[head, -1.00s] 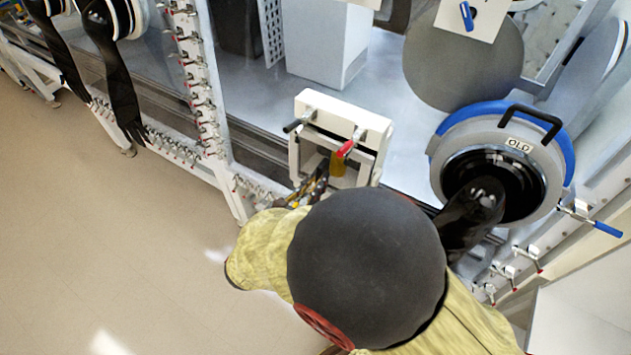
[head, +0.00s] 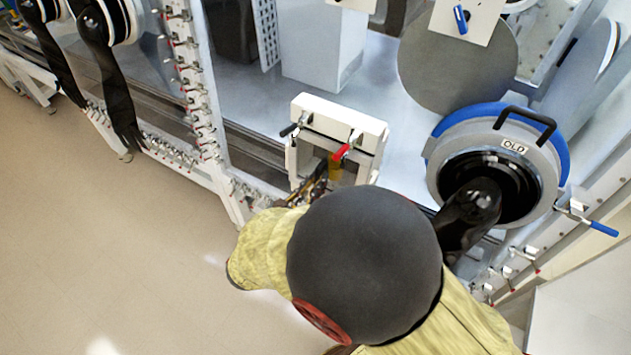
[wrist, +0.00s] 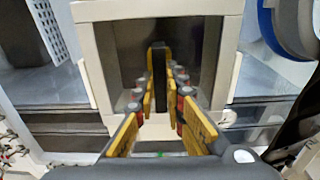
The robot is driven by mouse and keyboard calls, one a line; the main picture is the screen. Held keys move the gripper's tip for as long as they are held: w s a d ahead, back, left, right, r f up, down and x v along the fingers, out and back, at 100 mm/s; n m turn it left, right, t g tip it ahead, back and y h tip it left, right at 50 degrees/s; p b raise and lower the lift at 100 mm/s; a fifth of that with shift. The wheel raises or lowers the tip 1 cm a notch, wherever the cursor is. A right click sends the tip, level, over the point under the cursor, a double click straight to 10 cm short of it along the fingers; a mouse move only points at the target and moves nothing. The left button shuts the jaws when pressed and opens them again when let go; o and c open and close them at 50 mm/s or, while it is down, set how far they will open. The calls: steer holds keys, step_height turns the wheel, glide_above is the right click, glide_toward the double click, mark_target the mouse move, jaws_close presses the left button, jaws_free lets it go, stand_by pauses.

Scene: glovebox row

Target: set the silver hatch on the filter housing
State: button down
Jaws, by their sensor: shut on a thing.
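The filter housing (head: 372,128) is a white box frame on the front of the glovebox, near the centre of the head view; its pale frame (wrist: 90,14) also shows in the wrist view. My gripper (wrist: 159,75) has yellow-and-black fingers reaching straight into the frame's opening. The fingers are closed around a dark upright piece, which looks like the handle of the silver hatch. The hatch appears as the grey surface (wrist: 202,50) behind the fingertips, inside the frame; its edges and any gap to the housing are hard to tell. My arm hides the housing's lower part in the head view.
A round port labelled OLD (head: 514,147), with a black glove, stands close on the right. Black gloves (head: 118,90) hang at left. The floor at left is clear.

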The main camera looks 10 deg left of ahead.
steer(key=shift+w+d, duration=0.1)
steer(key=shift+w, duration=0.2)
stand_by(0.6)
steer(key=c, duration=1.8)
jaws_free()
steer(key=shift+o, duration=0.2)
steer(key=shift+s, duration=0.1)
steer(key=v, duration=1.1)
steer(key=shift+s, duration=0.35)
